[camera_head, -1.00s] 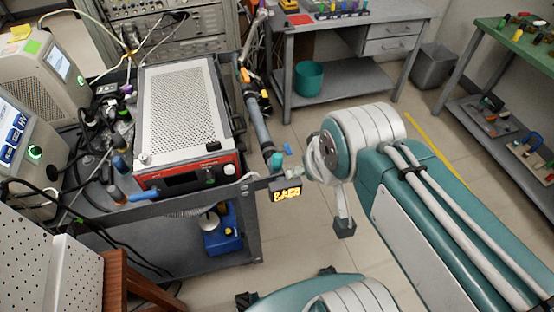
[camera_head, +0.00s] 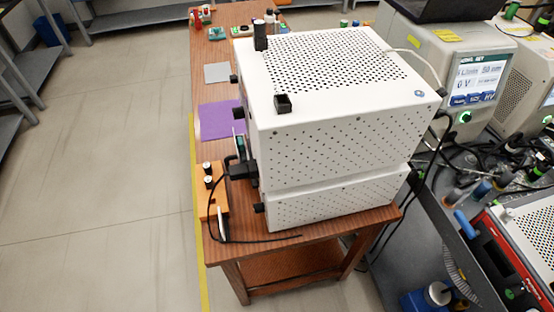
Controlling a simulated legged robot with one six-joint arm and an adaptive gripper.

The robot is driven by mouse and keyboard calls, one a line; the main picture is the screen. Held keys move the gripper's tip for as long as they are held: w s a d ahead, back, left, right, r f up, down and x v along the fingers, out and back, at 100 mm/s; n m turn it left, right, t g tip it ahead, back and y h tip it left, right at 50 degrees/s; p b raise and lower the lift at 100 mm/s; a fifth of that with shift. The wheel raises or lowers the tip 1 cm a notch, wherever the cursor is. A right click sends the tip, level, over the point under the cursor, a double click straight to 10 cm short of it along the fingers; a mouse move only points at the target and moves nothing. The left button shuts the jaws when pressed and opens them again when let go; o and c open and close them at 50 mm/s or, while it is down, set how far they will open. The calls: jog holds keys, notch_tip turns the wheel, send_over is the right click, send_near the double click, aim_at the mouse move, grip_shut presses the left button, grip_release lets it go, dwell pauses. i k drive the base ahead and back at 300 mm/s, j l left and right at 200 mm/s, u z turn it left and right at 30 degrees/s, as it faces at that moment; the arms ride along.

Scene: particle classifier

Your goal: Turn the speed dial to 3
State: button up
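A white perforated instrument (camera_head: 340,140) stands in two stacked boxes on the brown wooden table (camera_head: 285,255). Its left side carries several black knobs and plugs (camera_head: 240,172), seen edge-on. I cannot tell which of them, if any, is the speed dial, and no dial markings can be read. Part of a red-fronted instrument (camera_head: 510,248) shows at the lower right on the dark cart. My gripper is not in this view.
A purple mat (camera_head: 221,119) and an orange block with black knobs (camera_head: 212,190) lie at the table's left edge. Screened grey instruments (camera_head: 472,75) stand at the right. A blue container (camera_head: 425,297) is low at the right. The floor at the left (camera_head: 100,170) is clear.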

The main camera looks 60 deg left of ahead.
aim_at(259, 207)
jog(key=u, duration=0.4)
jog(key=k+u, duration=0.1)
jog(key=u, duration=0.75)
jog(key=k+u, duration=0.15)
jog(key=u, duration=0.7)
